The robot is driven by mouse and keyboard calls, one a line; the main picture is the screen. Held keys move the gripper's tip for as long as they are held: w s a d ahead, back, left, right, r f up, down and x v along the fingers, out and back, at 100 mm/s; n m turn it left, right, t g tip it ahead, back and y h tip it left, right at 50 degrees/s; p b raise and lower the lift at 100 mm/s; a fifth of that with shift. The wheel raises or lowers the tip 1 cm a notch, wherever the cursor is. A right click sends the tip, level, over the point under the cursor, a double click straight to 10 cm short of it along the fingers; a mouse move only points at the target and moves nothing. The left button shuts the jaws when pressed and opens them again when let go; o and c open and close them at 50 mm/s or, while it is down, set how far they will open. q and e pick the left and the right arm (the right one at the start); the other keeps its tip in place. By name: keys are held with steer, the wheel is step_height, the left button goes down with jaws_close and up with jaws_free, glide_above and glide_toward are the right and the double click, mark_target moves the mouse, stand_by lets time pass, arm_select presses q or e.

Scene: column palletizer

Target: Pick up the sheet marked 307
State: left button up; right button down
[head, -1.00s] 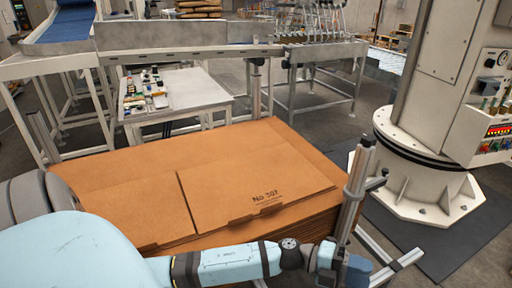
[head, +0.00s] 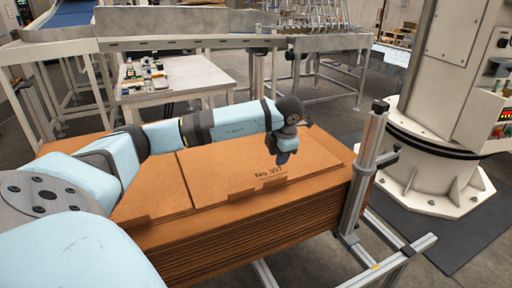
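The cardboard sheet marked No 307 (head: 225,172) lies flat on top of a stack of brown cardboard sheets (head: 235,232). Its printed mark faces up, close to the front edge, where a cut tab shows. My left arm reaches in from the left across the stack, and its gripper end (head: 283,157) hangs over the right part of the sheet, just beyond the print. The gripper's fingers are too small and dark to tell open from shut, and I cannot tell whether it touches the sheet. The arm hides the back of the sheet. My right gripper is not in view.
A metal upright post (head: 364,172) stands at the stack's right corner, with a floor rail beside it. A white column on a round base (head: 432,165) stands further right. A white table (head: 180,83) with small items and a conveyor frame (head: 200,44) are behind.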

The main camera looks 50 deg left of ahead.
arm_select(q)
glide_above(276, 180)
steer(key=f, duration=0.6)
steer(key=shift+s+f, duration=0.2)
steer(key=shift+s, duration=0.1)
steer(key=shift+d+b+x, duration=0.2)
steer(key=shift+b+x, duration=0.05)
steer(key=shift+x, duration=1.05)
steer(key=shift+d+b+x, duration=0.25)
steer(key=shift+x, duration=1.1)
steer(key=shift+w, duration=0.15)
jaws_close()
